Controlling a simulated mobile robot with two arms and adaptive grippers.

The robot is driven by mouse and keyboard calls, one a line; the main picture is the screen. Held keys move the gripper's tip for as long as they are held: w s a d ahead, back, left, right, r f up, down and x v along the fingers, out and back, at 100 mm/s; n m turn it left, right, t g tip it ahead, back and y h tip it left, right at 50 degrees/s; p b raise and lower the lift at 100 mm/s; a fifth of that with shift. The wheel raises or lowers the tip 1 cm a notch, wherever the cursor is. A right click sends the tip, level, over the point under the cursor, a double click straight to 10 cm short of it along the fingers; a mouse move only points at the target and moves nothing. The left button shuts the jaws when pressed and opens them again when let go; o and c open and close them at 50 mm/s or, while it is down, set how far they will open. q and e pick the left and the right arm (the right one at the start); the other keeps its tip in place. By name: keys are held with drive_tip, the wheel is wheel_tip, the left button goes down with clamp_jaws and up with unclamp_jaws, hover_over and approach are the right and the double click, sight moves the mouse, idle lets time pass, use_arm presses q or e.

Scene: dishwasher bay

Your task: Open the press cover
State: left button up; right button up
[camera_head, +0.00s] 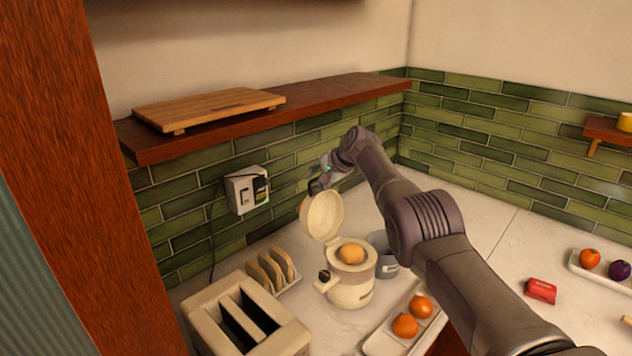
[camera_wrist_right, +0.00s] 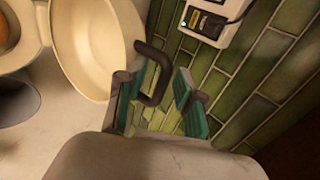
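The cream press (camera_head: 350,284) stands on the counter with an orange fruit (camera_head: 351,254) in its top. Its round cover (camera_head: 322,216) is raised and stands steeply tilted at the back of the press. My right gripper (camera_head: 322,178) is at the cover's upper edge. In the right wrist view, the cover (camera_wrist_right: 95,45) has a dark loop handle (camera_wrist_right: 163,62). The right gripper's teal-padded fingers (camera_wrist_right: 162,80) are apart, with the handle at the left finger and a gap to the right finger. Whether they touch is unclear. My left gripper is not in view.
A wall socket with a plug (camera_head: 246,190) is close behind the cover. A wooden shelf (camera_head: 330,92) is above. A toaster (camera_head: 245,318), toast rack (camera_head: 272,270), grey mug (camera_head: 384,258) and tray of oranges (camera_head: 385,342) surround the press.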

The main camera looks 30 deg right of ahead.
drive_tip(key=shift+f, duration=0.1)
drive_tip(key=shift+d, duration=0.1)
drive_tip(key=shift+v, duration=0.9)
drive_tip(key=v, duration=1)
drive_tip(key=shift+s, duration=0.1)
